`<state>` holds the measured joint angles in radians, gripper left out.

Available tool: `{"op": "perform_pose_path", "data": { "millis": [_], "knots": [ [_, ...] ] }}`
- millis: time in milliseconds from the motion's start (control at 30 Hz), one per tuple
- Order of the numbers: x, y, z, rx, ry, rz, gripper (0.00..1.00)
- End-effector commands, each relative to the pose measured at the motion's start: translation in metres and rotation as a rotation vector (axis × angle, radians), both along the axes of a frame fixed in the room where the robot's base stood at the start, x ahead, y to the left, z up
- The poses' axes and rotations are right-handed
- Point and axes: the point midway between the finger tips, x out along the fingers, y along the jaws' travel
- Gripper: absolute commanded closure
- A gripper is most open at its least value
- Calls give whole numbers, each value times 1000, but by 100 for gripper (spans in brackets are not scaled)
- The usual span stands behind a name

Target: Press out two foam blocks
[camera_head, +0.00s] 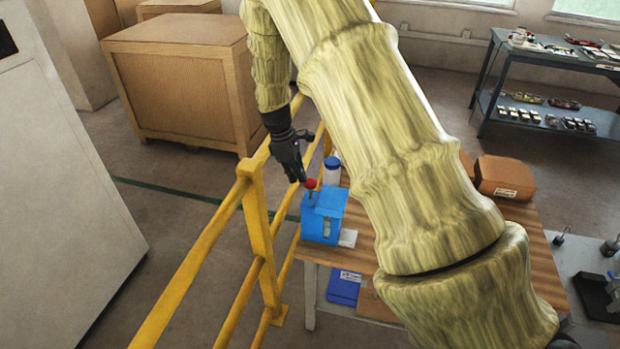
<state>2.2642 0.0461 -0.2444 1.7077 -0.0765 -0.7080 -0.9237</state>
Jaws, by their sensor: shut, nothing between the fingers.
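A blue press-like box (322,218) stands at the left end of the wooden table, with a red knob (311,184) on a short stem on top. A small pale piece shows in the opening on its front, but I cannot tell whether it is foam. A flat whitish piece (348,238) lies on the table at the right of the box. My gripper (302,179) is black, shut and empty, and points down right beside the red knob. I cannot tell whether its fingertips touch the knob. No separate foam block can be made out clearly.
A white jar with a blue lid (332,169) stands behind the box. A yellow railing (259,225) runs close along the left. My arm hides much of the wooden table (530,228). A brown case (505,178) lies at the back right, and a blue bin (344,288) is below.

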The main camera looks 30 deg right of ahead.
Motion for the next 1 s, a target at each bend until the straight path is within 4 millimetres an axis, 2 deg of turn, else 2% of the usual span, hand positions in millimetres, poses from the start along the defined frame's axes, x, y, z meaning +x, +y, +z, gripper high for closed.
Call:
{"op": "perform_pose_path", "data": {
  "millis": [300, 500, 700, 1000],
  "knots": [
    [12, 11, 58, 0, -4, 2, 100],
    [16, 16, 82, 0, -3, 2, 100],
    [18, 18, 92, 0, -2, 1, 100],
    [18, 18, 93, 0, -2, 1, 100]
  ]
}}
